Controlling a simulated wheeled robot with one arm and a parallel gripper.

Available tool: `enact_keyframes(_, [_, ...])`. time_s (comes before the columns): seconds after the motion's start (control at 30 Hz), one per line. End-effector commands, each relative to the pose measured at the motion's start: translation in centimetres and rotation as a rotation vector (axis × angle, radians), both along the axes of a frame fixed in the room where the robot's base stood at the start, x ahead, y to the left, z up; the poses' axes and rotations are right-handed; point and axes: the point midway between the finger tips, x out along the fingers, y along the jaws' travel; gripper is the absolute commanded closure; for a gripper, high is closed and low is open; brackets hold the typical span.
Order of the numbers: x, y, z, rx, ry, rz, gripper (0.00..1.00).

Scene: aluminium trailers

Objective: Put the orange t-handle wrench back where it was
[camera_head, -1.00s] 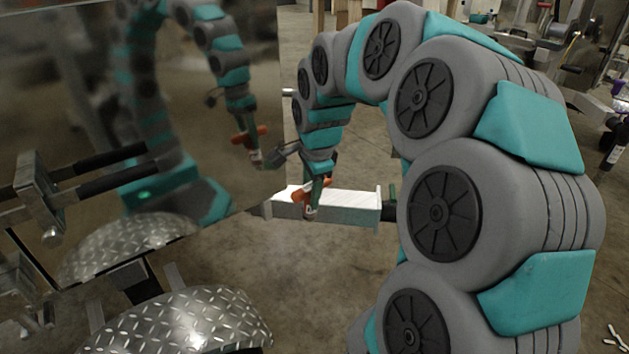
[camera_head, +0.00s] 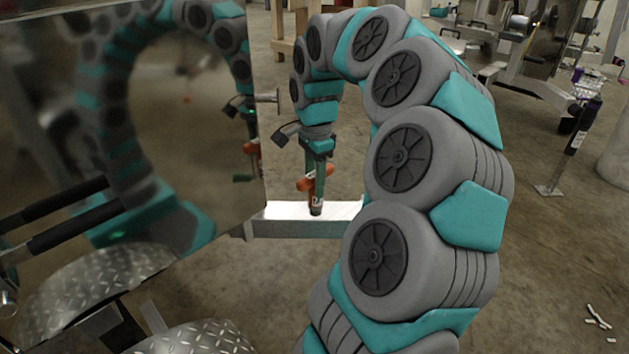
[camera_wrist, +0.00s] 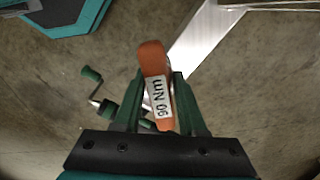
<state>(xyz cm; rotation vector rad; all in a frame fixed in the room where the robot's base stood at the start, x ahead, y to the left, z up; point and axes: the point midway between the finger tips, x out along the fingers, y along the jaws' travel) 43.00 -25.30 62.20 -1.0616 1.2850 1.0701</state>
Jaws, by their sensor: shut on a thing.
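In the head view my gripper (camera_head: 318,180) points down, shut on the orange wrench (camera_head: 304,186). The wrench's dark lower end is just above or at the bright top of a metal beam (camera_head: 280,229); I cannot tell if they touch. The beam also shows in the wrist view (camera_wrist: 205,45), behind and right of the wrench.
A large reflective trailer panel (camera_head: 150,130) stands close on the left and mirrors my arm. Tread-plate fenders (camera_head: 95,290) are at lower left. A green-handled crank (camera_wrist: 91,74) shows beside my gripper in the wrist view.

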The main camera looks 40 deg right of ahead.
Motion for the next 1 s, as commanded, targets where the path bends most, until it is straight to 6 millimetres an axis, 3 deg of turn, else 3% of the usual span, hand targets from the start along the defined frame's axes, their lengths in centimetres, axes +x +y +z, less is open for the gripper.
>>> enact_keyframes(0.1, [1.8,-1.5,-0.1,-0.001,0.001,-0.001,1.00])
enact_keyframes(0.3, [3.4,-2.9,-0.4,0.000,0.002,-0.001,1.00])
enact_keyframes(0.47, [3.7,-3.2,-0.8,0.000,0.003,0.001,1.00])
enact_keyframes(0.7, [3.6,-3.0,-3.7,0.003,0.005,0.003,1.00])
enact_keyframes(0.9, [3.7,-3.1,-4.0,-0.001,0.002,0.001,1.00])
enact_keyframes(0.93, [3.7,-3.1,-4.0,-0.001,0.002,0.001,0.58])
enact_keyframes(1.0, [3.7,-3.1,-4.0,-0.001,0.002,0.000,0.51])
